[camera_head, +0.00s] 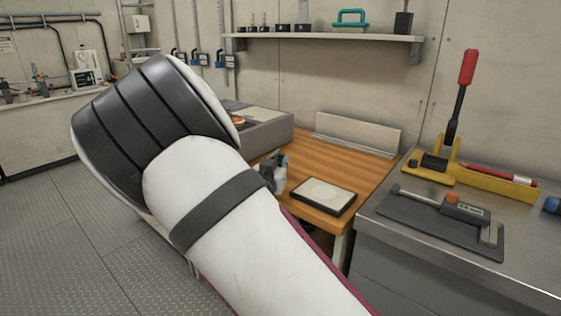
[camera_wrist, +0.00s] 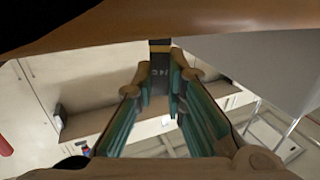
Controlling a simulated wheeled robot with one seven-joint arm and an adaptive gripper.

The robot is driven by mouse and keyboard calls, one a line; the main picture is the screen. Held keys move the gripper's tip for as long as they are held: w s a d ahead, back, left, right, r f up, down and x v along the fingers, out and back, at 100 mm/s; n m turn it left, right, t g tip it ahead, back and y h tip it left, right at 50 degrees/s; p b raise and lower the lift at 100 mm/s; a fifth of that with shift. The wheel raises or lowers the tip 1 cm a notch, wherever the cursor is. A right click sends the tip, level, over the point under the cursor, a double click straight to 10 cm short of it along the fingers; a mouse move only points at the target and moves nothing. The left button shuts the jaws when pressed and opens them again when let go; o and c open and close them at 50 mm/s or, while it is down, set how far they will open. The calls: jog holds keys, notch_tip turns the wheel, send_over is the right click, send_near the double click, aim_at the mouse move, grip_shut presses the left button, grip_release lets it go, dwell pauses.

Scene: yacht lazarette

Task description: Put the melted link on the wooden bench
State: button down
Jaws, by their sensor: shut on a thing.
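In the wrist view my gripper (camera_wrist: 159,88) has its teal-padded fingers closed on a small dark block with a pale band (camera_wrist: 160,66), which I take to be the melted link. The link's far end meets the edge of a brown surface at the top of that view; contact cannot be told. In the head view the wooden bench (camera_head: 352,163) stands against the wall, behind my arm. A small grey and dark shape (camera_head: 273,172) shows past my arm at the bench's left front, possibly part of my gripper. The link cannot be made out there.
A black-framed pad (camera_head: 322,196) lies on the bench's front right. A grey case (camera_head: 262,129) is at its left, a pale upright board (camera_head: 357,134) at its back. A metal counter (camera_head: 458,262) with a yellow tool holder (camera_head: 487,180) adjoins on the right. Bare wood shows mid-bench.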

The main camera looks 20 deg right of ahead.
jog(key=shift+f, duration=0.2)
jog(key=c, duration=1.6)
grip_release()
jog(key=shift+c, duration=0.2)
jog(key=shift+r, duration=0.25)
jog(key=p+v, duration=0.2)
jog(key=v, duration=1)
jog(key=shift+d+f, duration=0.1)
